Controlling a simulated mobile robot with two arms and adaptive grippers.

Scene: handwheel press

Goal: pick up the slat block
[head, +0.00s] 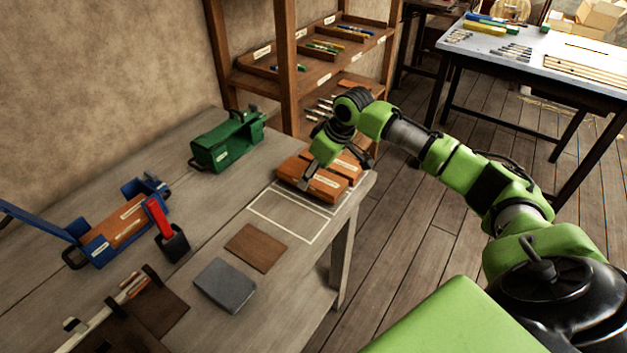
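Two orange-brown wooden blocks with pale labels lie side by side near the bench's right corner: a front block (325,187) and a rear block (347,168). A similar labelled block (120,222) sits in a blue fixture at the left. The labels are too small to read, so I cannot tell which is the slat block. My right gripper (310,180) is low over the front block, with a dark finger at its top left side. The hand covers part of both blocks. Contact and finger opening are unclear. My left gripper is not in view.
The blue fixture (78,256) has a red lever (160,217). A green tool (225,147) stands behind. A brown plate (255,247) and grey plate (224,285) lie in front, beside an empty white outline (290,217). A wooden shelf (289,70) stands behind the bench.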

